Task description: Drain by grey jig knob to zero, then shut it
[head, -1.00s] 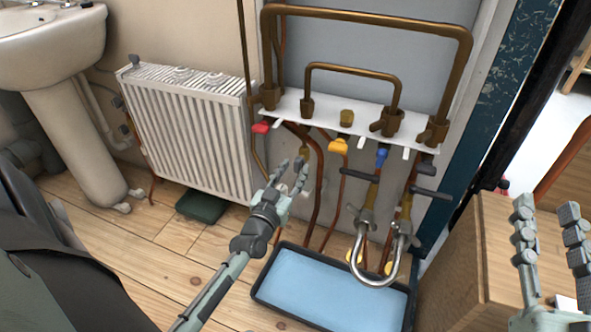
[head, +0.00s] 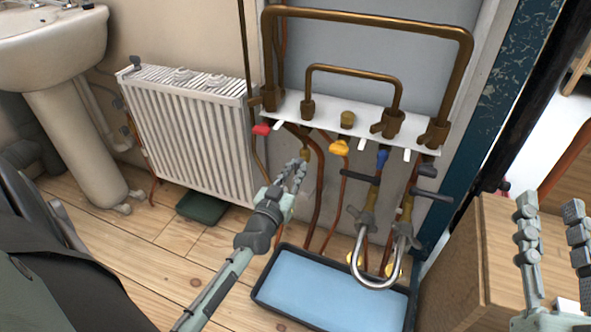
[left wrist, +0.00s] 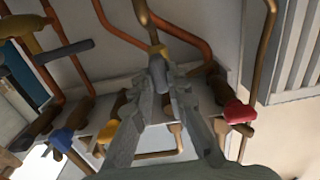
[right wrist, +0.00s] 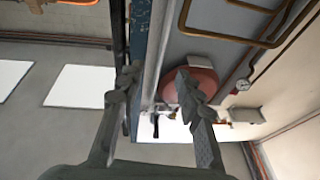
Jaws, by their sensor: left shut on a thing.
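The grey jig knob (left wrist: 157,74) shows in the left wrist view, below a brass fitting on a copper pipe. My left gripper (left wrist: 158,88) is shut on it, with a finger on each side. In the head view my left gripper (head: 297,168) is under the white manifold plate, near the brass fitting (head: 305,154), and its fingers hide the knob.
Red (head: 261,129), yellow (head: 339,147) and blue (head: 382,158) valve handles sit near my left gripper. A silver U-shaped hose (head: 375,284) hangs over a blue-lined tray (head: 262,294). A radiator (head: 190,130) stands left; a wooden cabinet (head: 500,245) stands right.

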